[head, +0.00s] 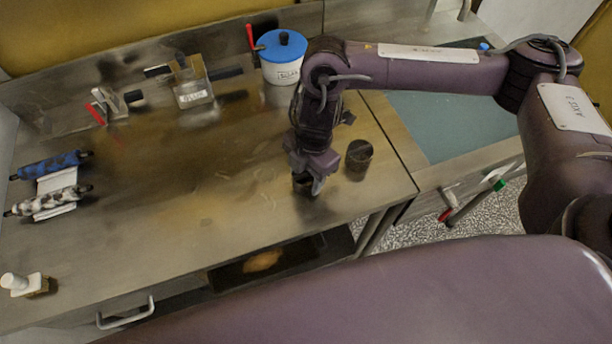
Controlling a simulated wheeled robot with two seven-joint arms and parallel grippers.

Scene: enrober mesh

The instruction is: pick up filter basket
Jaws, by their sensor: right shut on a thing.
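My right gripper (312,184) points down over the front right of the steel worktop. It is shut on a small dark thing (302,184), which looks like the filter basket. The jaws hide most of it, and I cannot tell whether it touches the worktop. A dark, round, cup-like shape (358,156) is on the worktop just right of the gripper, apart from it. My left gripper is not in view.
A white pot with a blue lid (284,58) stands at the back. A labelled metal block (192,92) and red-handled clamp (108,104) stand left of it. Rollers (48,180) lie at far left. The middle of the steel worktop (190,200) is clear. Its front edge is close to the gripper.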

